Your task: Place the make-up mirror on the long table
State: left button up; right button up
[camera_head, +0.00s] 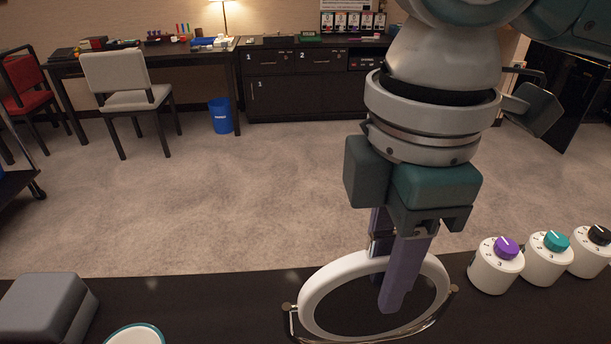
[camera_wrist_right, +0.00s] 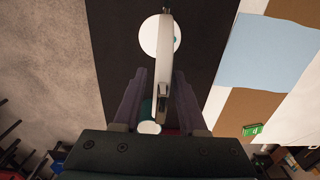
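The make-up mirror (camera_head: 327,281), an oval white ring in a thin metal bracket, stands at the near edge of the head view over a dark tabletop (camera_head: 240,290). My right gripper (camera_head: 392,285) points down at its upper rim, with one purple finger in front and one behind. In the right wrist view the mirror (camera_wrist_right: 167,60) shows edge-on between the two spread fingers of the gripper (camera_wrist_right: 160,95), with gaps beside it. The mirror's foot is hidden in the head view. My left gripper is not in view.
White dials with a purple (camera_head: 507,247), a teal (camera_head: 556,241) and a black knob (camera_head: 599,235) stand right of the mirror. A grey box (camera_head: 45,305) and a teal-rimmed white round thing (camera_head: 136,335) are left. A long dark desk (camera_head: 150,58) with a chair (camera_head: 125,75) stands across open carpet.

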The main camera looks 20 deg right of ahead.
jog(key=shift+o, duration=0.5)
jog(key=shift+r, duration=0.1)
notch_tip(320, 180, up, 12)
jog(key=shift+r+p, duration=0.1)
jog(key=shift+p, duration=0.5)
